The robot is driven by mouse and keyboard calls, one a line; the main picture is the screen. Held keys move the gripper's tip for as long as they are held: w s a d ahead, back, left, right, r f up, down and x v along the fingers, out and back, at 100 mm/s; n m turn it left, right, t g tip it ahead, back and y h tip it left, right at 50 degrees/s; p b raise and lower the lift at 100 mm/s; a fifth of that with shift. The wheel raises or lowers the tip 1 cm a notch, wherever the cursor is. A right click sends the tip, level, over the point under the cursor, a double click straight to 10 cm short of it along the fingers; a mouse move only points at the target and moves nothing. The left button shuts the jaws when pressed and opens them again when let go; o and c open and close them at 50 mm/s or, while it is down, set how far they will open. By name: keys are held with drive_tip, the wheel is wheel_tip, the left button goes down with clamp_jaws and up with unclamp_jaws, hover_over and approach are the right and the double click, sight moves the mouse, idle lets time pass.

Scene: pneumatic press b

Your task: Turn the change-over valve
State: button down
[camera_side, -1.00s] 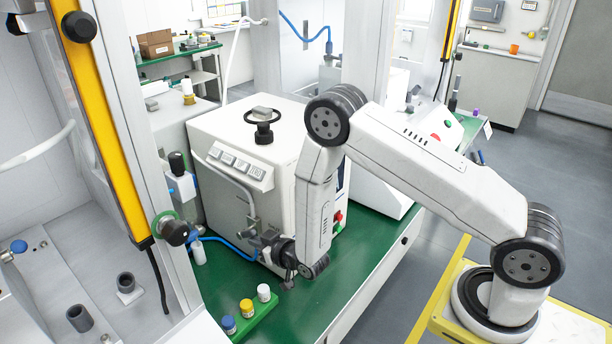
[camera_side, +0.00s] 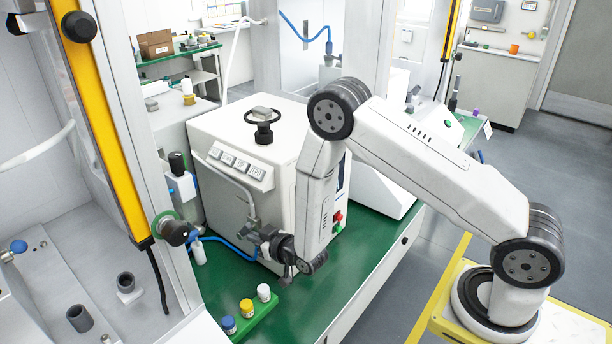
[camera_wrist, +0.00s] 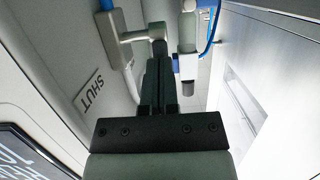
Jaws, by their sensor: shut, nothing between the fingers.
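The valve (camera_wrist: 118,36) shows in the wrist view as a pale grey T-shaped lever on the cream wall of the machine box. Below it the wall reads SHUT (camera_wrist: 88,92). My gripper (camera_wrist: 159,50) is shut and empty, its dark fingers reaching up to the outer end of the lever. I cannot tell whether they touch it. In the side view my gripper (camera_side: 265,238) is low at the front of the white box (camera_side: 225,205), beside the small grey fitting under the curved pipe (camera_side: 236,183). The gripper and wrist partly hide that fitting.
A black handwheel (camera_side: 263,118) stands on top of the box. A blue hose (camera_side: 222,241) runs close by my gripper. A green rack (camera_side: 255,318) with blue, yellow and white-capped bottles stands in front. The green bench (camera_side: 330,285) is clear to the right.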

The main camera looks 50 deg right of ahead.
drive_tip(key=shift+w+r, duration=0.1)
drive_tip(key=shift+r, duration=0.05)
drive_tip(key=shift+w+r, duration=0.1)
drive_tip(key=shift+r, duration=0.15)
drive_tip(key=shift+w+r, duration=0.2)
idle(0.3)
drive_tip(key=shift+w+r, duration=0.15)
drive_tip(key=shift+r, duration=0.05)
idle(0.4)
drive_tip(key=shift+f+v, duration=0.15)
drive_tip(key=shift+v, duration=0.85)
drive_tip(key=shift+f+v, duration=0.1)
drive_tip(key=shift+v, duration=0.9)
